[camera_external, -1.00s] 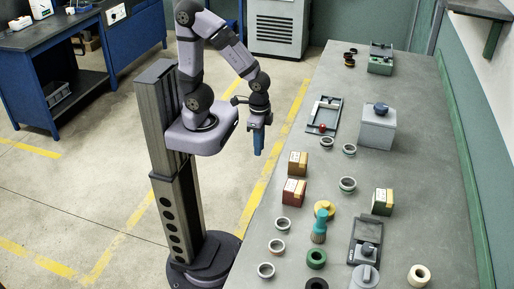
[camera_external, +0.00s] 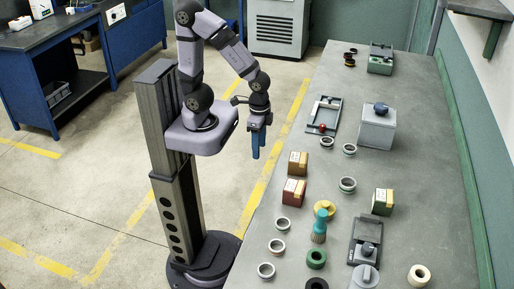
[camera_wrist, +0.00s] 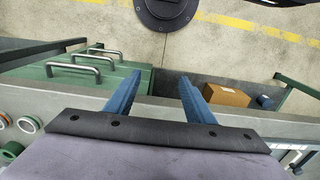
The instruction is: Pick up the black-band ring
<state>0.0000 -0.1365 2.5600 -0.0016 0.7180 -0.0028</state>
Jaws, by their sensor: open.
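Several small metal rings with differing bands lie on the workbench (camera_external: 400,215) in the external view. One pair is near the tray, a left ring (camera_external: 327,142) and a right ring (camera_external: 349,149). Another ring (camera_external: 347,184) lies nearer, and further rings (camera_external: 283,224), (camera_external: 276,246) and (camera_external: 266,270) lie along the left edge. At this size I cannot tell for sure which has the black band. My gripper (camera_external: 258,145) hangs off the bench's left side, blue fingers pointing down. The wrist view shows the fingers (camera_wrist: 160,85) apart with nothing between them.
Red (camera_external: 293,192), brown (camera_external: 298,163) and green (camera_external: 382,202) boxes, a teal-handled brush (camera_external: 320,228), a grey block (camera_external: 376,128) and a tray (camera_external: 323,116) stand on the bench. The wrist view shows green drawers (camera_wrist: 95,85) and a cardboard box (camera_wrist: 226,95).

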